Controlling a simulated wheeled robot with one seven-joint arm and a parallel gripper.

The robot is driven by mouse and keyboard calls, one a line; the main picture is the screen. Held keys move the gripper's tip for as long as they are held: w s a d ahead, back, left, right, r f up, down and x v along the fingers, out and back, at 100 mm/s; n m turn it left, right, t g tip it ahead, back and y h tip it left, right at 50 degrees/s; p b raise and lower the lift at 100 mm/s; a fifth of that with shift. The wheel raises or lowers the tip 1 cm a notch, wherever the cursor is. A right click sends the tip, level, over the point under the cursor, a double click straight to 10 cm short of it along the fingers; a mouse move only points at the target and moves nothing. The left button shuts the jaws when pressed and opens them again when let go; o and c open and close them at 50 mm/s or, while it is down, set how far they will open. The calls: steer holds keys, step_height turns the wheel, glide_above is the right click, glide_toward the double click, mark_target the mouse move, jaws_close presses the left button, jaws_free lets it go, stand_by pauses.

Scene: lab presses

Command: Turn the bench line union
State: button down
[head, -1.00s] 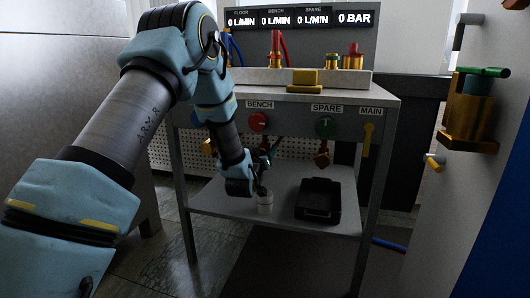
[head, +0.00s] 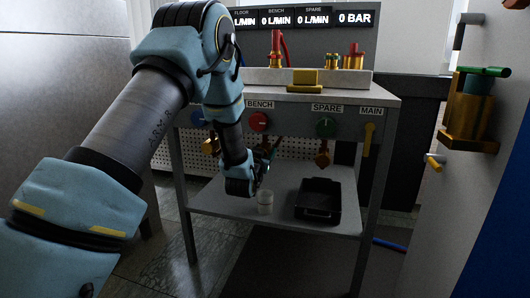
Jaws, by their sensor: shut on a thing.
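The bench line union (head: 267,149) hangs below the red BENCH valve knob (head: 259,122) on the front of the bench. It is small, dark and partly hidden by my gripper. My gripper (head: 263,166) reaches in under the bench top from the left and points up at the union. Its jaws are shut on the union, though the fingers are small and dark in the head view. The display (head: 303,18) reads 0 L/MIN for BENCH and SPARE and 0 BAR.
A brass fitting (head: 467,118) juts from the right wall.

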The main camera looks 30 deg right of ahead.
steer(key=shift+c, duration=1.1)
jaws_free()
steer(key=p+v, duration=0.2)
steer(key=v, duration=0.8)
steer(key=shift+s+a, duration=0.3)
